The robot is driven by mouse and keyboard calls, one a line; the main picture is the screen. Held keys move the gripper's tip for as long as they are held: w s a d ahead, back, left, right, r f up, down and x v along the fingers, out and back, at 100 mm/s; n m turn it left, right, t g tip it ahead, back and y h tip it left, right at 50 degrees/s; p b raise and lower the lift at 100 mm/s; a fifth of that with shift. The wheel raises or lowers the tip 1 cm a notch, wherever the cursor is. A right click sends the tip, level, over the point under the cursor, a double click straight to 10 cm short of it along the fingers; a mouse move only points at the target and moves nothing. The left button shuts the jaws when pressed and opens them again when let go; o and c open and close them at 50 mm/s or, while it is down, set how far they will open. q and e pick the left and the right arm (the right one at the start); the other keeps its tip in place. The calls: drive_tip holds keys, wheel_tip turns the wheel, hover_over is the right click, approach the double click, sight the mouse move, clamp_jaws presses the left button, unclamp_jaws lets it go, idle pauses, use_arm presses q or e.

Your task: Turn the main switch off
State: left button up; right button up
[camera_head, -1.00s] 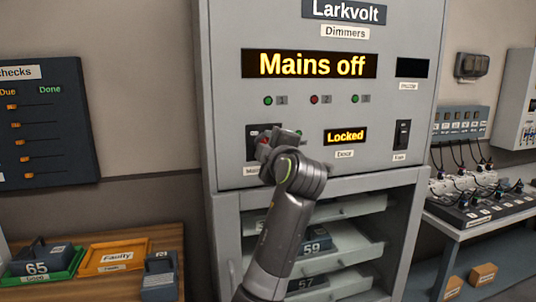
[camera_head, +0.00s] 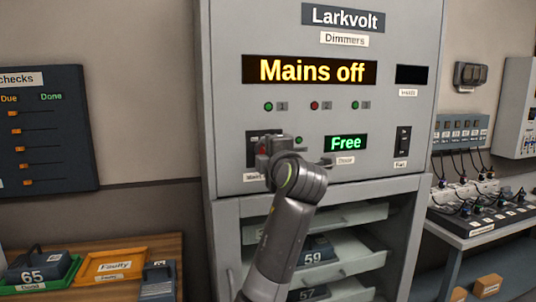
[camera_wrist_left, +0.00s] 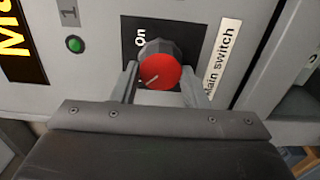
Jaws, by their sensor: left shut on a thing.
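The main switch is a red-faced rotary knob (camera_wrist_left: 160,72) on a black plate, with its "Main switch" label beside it in the left wrist view. "On" shows on the plate; the other marking is hidden. My left gripper (camera_wrist_left: 163,88) is shut on the knob, one finger on each side. In the head view my left gripper (camera_head: 268,152) covers most of the knob. The large display (camera_head: 310,70) on the grey Larkvolt cabinet reads "Mains off". The small display (camera_head: 346,142) reads "Free" in green. My right gripper is not in view.
A fan switch (camera_head: 402,141) sits right of the small display. Below, open shelves (camera_head: 345,215) hold dimmer units such as 59. A wooden bench at left carries a green tray (camera_head: 70,272) with unit 65 and an orange tray (camera_head: 140,269). Cabled equipment stands at right.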

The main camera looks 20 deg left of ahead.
use_arm(q)
drive_tip(key=o, duration=1)
drive_tip(key=shift+c, duration=0.2)
drive_tip(key=b+v, duration=1)
drive_tip(key=v, duration=0.7)
drive_tip(key=shift+d, duration=0.2)
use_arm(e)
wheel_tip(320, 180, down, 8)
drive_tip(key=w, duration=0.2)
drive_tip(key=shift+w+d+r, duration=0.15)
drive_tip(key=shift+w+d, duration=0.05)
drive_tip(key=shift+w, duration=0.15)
use_arm(q)
drive_tip(key=shift+s, duration=0.1)
